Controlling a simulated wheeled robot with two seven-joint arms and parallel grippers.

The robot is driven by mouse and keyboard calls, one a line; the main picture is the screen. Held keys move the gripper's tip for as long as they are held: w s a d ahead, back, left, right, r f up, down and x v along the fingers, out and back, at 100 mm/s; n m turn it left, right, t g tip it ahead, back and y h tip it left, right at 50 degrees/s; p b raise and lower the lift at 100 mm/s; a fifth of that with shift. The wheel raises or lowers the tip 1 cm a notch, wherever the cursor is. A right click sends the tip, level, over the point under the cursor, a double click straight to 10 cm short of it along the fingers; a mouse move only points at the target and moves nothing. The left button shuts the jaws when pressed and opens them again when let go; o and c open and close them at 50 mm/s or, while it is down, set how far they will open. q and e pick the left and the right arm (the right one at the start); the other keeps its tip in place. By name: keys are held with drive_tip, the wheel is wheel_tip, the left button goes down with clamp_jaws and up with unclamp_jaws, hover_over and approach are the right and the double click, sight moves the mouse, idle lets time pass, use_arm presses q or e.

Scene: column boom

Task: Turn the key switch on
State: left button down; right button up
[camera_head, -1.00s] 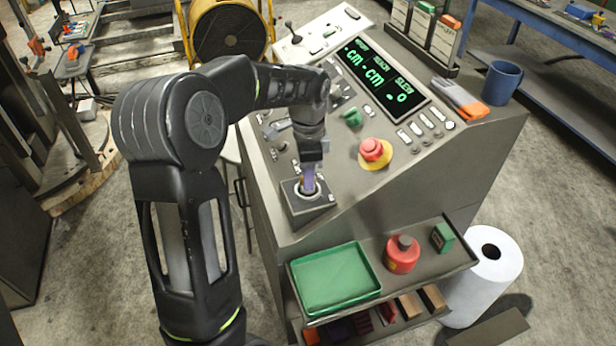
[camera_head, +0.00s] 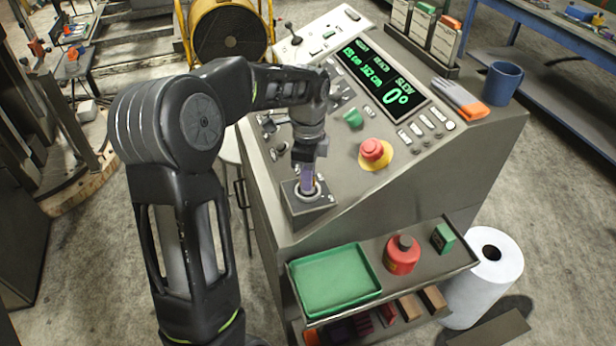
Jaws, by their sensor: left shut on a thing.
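The key switch (camera_head: 322,204) is a dark square plate with a pale round ring, low on the left of the grey console's sloped panel. My left gripper (camera_head: 307,184) points down at it and is shut on the purple key (camera_head: 307,174), which stands in the ring. The fingertips partly hide the key and the keyhole. The console display (camera_head: 380,78) is lit with green figures and reads "SLEW 0°" at its right. My right gripper is not in view.
A red emergency button (camera_head: 372,149) on a yellow base and a green knob (camera_head: 353,118) sit near the arm. A shelf below holds a green tray (camera_head: 337,280) and a red container (camera_head: 401,255).

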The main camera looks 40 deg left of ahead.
use_arm(q)
drive_tip(key=shift+m, duration=0.4)
idle(0.9)
drive_tip(key=shift+a, duration=0.1)
drive_tip(key=c, duration=1.5)
unclamp_jaws()
drive_tip(key=shift+o, duration=0.2)
drive_tip(key=shift+r, duration=0.1)
wheel_tip(320, 180, up, 8)
drive_tip(key=shift+f+b, duration=0.15)
drive_tip(key=shift+b, duration=0.45)
